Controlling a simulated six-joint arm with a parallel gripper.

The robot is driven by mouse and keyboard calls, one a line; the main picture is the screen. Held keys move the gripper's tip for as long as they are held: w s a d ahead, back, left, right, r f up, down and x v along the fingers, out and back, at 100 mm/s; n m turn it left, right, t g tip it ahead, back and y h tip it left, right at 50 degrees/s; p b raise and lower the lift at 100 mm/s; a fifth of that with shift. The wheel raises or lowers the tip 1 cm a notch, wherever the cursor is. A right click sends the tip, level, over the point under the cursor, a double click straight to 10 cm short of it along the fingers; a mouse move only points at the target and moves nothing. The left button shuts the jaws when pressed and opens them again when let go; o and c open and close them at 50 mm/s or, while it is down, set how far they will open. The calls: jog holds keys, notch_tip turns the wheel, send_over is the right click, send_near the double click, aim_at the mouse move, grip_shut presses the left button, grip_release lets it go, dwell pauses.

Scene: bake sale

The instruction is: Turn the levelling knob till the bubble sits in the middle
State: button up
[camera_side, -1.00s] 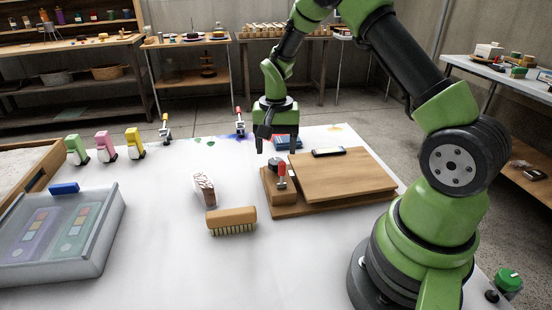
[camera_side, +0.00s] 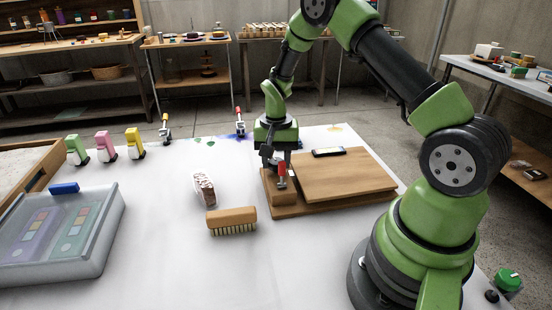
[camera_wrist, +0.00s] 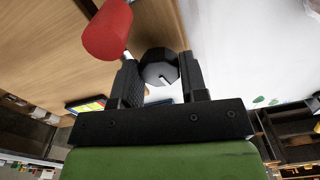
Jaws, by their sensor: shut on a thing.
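The levelling knob (camera_wrist: 159,66) is black and many-sided with a white mark on its face. It sits between the fingers of my gripper (camera_wrist: 160,80) in the wrist view. In the side view my gripper (camera_side: 271,160) is down over the left end of the wooden levelling board (camera_side: 340,175), shut on the knob, which is mostly hidden there. A dark level vial (camera_side: 328,152) with a pale window lies on the board's back edge. The bubble is too small to make out.
A red-handled lever (camera_side: 282,176) stands close beside my gripper; its red grip (camera_wrist: 108,30) shows near the left finger in the wrist view. A wooden brush (camera_side: 231,217) and a patterned packet (camera_side: 204,188) lie left of the board. A clear-lidded case (camera_side: 62,235) stands at left.

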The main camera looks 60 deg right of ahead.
aim_at(276, 161)
jog(key=o, duration=0.9)
notch_tip(276, 161, up, 9)
jog(key=shift+r, duration=0.5)
